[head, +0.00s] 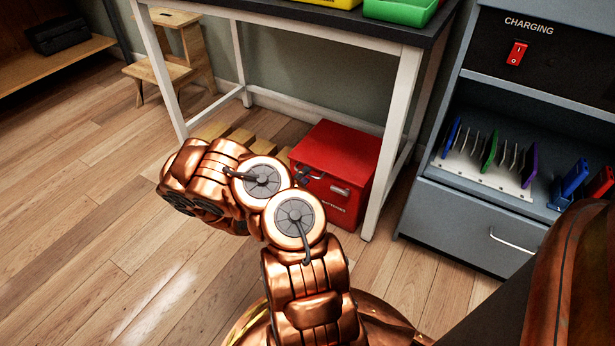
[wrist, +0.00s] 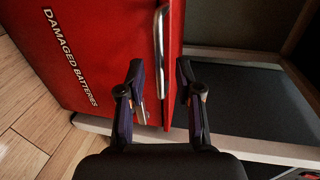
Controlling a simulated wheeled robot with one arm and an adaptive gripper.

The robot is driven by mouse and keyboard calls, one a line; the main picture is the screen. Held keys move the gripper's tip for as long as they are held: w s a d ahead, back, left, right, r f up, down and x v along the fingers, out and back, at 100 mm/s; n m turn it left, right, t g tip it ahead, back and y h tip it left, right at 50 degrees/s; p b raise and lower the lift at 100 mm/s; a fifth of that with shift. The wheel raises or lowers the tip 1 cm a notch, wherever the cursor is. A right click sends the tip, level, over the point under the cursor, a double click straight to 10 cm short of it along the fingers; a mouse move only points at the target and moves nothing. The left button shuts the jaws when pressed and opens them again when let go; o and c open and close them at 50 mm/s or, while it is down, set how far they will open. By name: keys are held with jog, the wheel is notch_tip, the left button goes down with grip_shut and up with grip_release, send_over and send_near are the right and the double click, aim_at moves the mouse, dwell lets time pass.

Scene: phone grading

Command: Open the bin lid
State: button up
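The red bin (head: 352,158) stands on the floor under the workbench, with its lid (head: 338,146) down. A silver handle (head: 340,191) is on its front, above white lettering. In the wrist view the bin (wrist: 100,30) appears turned on its side, with "DAMAGED BATTERIES" on its front. My gripper (wrist: 160,66) is open, one dark finger on each side of the handle (wrist: 158,50) as seen from the wrist. I cannot tell whether either finger touches it. In the head view my arm covers the bin's left side and most of my gripper (head: 303,176).
The white workbench legs (head: 390,140) stand close beside the bin. A grey charging cabinet (head: 470,222) with a phone rack is at the right. A wooden step stool (head: 172,72) is at the back left. The wooden floor (head: 80,220) at left is clear.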

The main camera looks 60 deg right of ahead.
jog(key=shift+b+x, duration=0.35)
jog(key=shift+x, duration=0.85)
jog(key=shift+c, duration=0.2)
grip_shut()
